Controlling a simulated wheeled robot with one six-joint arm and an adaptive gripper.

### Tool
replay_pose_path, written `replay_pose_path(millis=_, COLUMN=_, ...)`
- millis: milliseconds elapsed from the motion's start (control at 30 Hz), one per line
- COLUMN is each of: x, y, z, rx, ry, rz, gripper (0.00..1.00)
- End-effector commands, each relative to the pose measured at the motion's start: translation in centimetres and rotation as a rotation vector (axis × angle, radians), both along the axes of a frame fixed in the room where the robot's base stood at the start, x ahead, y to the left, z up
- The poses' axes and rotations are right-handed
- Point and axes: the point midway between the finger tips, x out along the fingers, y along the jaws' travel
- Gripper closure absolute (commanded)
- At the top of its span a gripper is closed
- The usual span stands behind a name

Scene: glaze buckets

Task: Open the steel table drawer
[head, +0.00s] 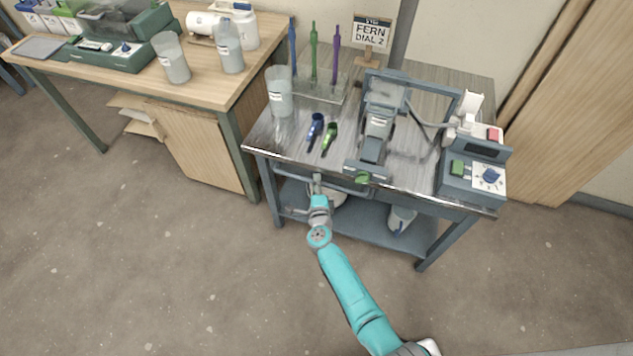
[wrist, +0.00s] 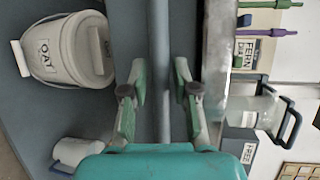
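The steel table (head: 415,178) stands at centre right in the head view. A drawer handle, a long grey bar (head: 342,187), runs along its front just below the top. It also shows as an upright bar (wrist: 160,35) in the wrist view. My gripper (head: 317,181) is at this handle. In the wrist view my gripper (wrist: 160,70) has its two fingers apart, one on each side of the bar, with a small gap on both sides. The drawer looks shut; its inside is not visible.
A white bucket marked OAT (wrist: 75,52) and a smaller white container (wrist: 78,152) are on the lower shelf. The tabletop bears a blue-grey device (head: 376,130), a control box (head: 475,175), a cup (head: 280,92) and tools. Floor in front is clear.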

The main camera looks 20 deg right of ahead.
Motion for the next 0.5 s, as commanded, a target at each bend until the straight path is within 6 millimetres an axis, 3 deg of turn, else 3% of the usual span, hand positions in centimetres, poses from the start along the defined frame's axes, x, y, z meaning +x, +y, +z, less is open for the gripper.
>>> replay_pose_path(millis=433, x=0.95, y=-0.24, z=-0.17, rx=0.000, ry=0.000, rz=0.000, gripper=0.71)
replay_pose_path(millis=467, x=0.95, y=-0.24, z=-0.17, rx=0.000, ry=0.000, rz=0.000, gripper=0.74)
replay_pose_path(millis=500, x=0.94, y=-0.24, z=-0.17, rx=0.000, ry=0.000, rz=0.000, gripper=0.84)
